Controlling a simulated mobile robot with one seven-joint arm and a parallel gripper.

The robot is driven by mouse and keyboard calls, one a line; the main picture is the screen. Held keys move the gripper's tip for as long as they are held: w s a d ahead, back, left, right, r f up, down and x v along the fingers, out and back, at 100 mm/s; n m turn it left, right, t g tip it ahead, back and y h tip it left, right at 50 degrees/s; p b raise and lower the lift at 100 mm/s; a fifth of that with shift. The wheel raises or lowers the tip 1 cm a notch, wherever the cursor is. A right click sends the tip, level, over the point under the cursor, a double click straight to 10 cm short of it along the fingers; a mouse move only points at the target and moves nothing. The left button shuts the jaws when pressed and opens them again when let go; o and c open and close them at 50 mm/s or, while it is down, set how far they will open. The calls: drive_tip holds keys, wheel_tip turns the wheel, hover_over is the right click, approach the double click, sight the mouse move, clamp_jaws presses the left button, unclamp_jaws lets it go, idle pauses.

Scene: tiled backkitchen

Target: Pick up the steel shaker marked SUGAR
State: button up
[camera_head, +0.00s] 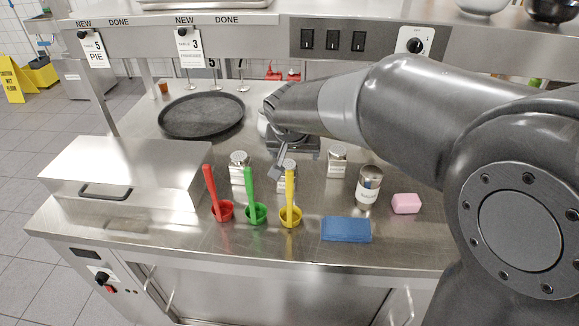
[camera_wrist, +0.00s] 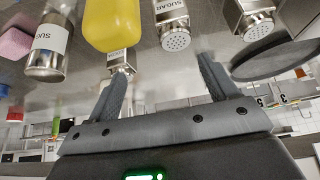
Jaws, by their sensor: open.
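A square steel shaker (camera_wrist: 172,24) with a perforated top shows a label reading SUGAR in the wrist view. It appears to be the middle shaker (camera_head: 291,183) in the head view, partly hidden by my gripper and the yellow ladle. A rounder container (camera_wrist: 47,52), at the left in the wrist view, also has a label that seems to read SUGAR; in the head view it stands at the right (camera_head: 369,186). My gripper (camera_head: 281,161) is open and empty, just behind the middle shaker. In the wrist view its fingers (camera_wrist: 158,78) are apart, with no shaker between them.
Two more square shakers stand left (camera_head: 239,170) and right (camera_head: 337,162). Red (camera_head: 211,190), green (camera_head: 250,195) and yellow (camera_head: 290,200) ladles stand in front. A blue block (camera_head: 346,229) and pink sponge (camera_head: 406,204) lie right. A black tray (camera_head: 202,114) lies behind; a steel box (camera_head: 130,165) stands left.

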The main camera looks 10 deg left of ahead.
sight(287, 167)
drive_tip(key=w+a+f, duration=0.2)
drive_tip(key=f, duration=0.1)
drive_tip(key=w+a+f, duration=0.1)
drive_tip(key=f, duration=0.1)
drive_tip(key=shift+w+a+f, duration=0.1)
drive_tip(key=shift+w+f, duration=0.15)
drive_tip(key=shift+w, duration=0.05)
drive_tip(key=shift+w+f, duration=0.3)
drive_tip(key=shift+f, duration=0.2)
drive_tip(key=f, duration=0.2)
drive_tip(key=w+f, duration=0.1)
drive_tip(key=f, duration=0.1)
drive_tip(key=shift+w+d+f, duration=0.1)
drive_tip(key=shift+d, duration=0.3)
drive_tip(key=shift+w+f, duration=0.25)
drive_tip(key=shift+f, duration=0.15)
drive_tip(key=shift+c, duration=0.5)
drive_tip(key=c, duration=1.1)
